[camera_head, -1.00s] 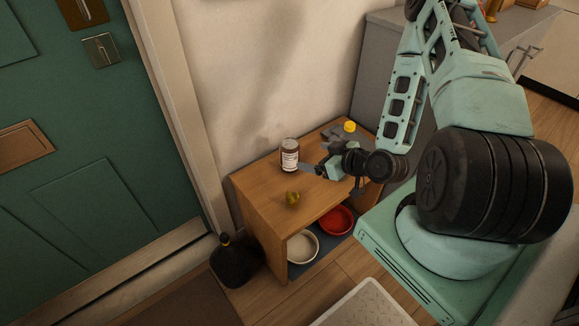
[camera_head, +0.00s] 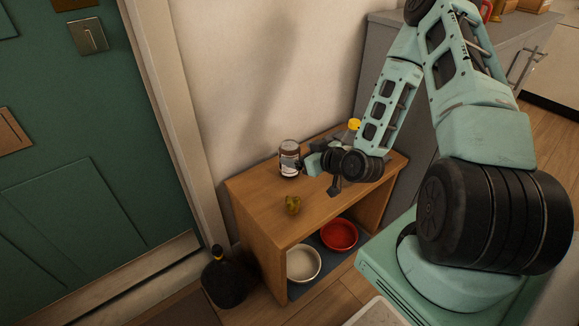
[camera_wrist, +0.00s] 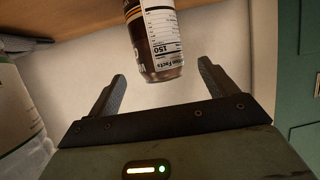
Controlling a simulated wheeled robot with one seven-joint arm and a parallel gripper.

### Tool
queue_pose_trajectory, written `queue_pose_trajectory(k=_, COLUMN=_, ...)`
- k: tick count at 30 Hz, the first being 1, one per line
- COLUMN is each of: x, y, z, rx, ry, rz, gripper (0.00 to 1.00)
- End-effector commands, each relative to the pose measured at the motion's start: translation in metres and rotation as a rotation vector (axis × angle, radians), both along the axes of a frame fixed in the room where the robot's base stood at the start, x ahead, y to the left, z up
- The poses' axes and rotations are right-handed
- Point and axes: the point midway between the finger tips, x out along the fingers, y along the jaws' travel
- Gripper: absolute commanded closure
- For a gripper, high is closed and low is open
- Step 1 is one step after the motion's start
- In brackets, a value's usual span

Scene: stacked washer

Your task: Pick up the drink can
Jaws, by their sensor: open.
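The drink can (camera_head: 289,160), dark with a white label, stands upright on the wooden cabinet's top, near the wall. In the wrist view the can (camera_wrist: 153,40) shows upside down, with its label and silvery rim, and its other end is cut off by the picture's edge. My gripper (camera_head: 308,162) is just right of the can in the head view. In the wrist view my gripper (camera_wrist: 162,72) is open, one finger on each side of the can, with visible gaps. The can is not gripped.
A yellow-capped item (camera_head: 354,124) is behind my arm. A red bowl (camera_head: 339,234) and white bowl (camera_head: 303,262) are on the lower shelf. A dark bottle (camera_head: 224,278) stands left.

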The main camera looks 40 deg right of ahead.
Motion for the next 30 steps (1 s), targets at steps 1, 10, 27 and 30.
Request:
queue_pose_trajectory(k=1, x=0.007, y=0.001, z=-0.004, rx=0.000, ry=-0.001, rz=0.001, gripper=0.15)
queue_pose_trajectory(k=10, x=0.028, y=0.004, z=-0.015, rx=0.001, ry=0.000, rz=0.000, gripper=0.15)
queue_pose_trajectory(k=27, x=0.065, y=0.008, z=-0.033, rx=0.000, ry=0.001, rz=0.000, gripper=0.15)
queue_pose_trajectory(k=30, x=0.065, y=0.008, z=-0.034, rx=0.000, ry=0.001, rz=0.000, gripper=0.40)
